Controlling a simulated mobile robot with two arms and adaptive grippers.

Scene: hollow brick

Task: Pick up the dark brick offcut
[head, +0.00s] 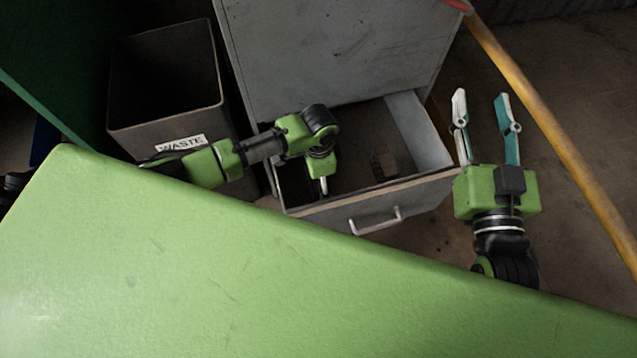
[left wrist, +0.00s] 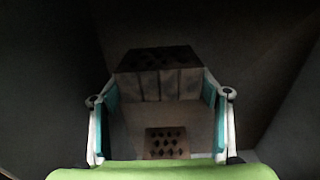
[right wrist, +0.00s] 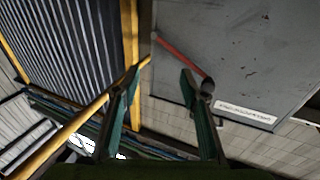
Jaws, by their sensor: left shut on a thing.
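The dark brick offcut (left wrist: 158,72), dark on its holed face and greyer along its side, sits between the two fingertips of my left gripper (left wrist: 159,88) in the left wrist view. That gripper is shut on it. In the head view my left gripper (head: 323,186) points down into the open drawer, and the offcut is hidden there by the gripper and drawer front. My right gripper (head: 481,98) is open and empty, to the right of the drawer; its spread fingers also show in the right wrist view (right wrist: 158,82).
A brown holed brick (head: 383,163) lies apart in the drawer (head: 345,212); it also shows in the left wrist view (left wrist: 167,143). A bin labelled WASTE (head: 163,125) stands left of the grey cabinet (head: 340,45). A yellow pole (head: 560,140) slants at right. A green surface (head: 200,270) fills the foreground.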

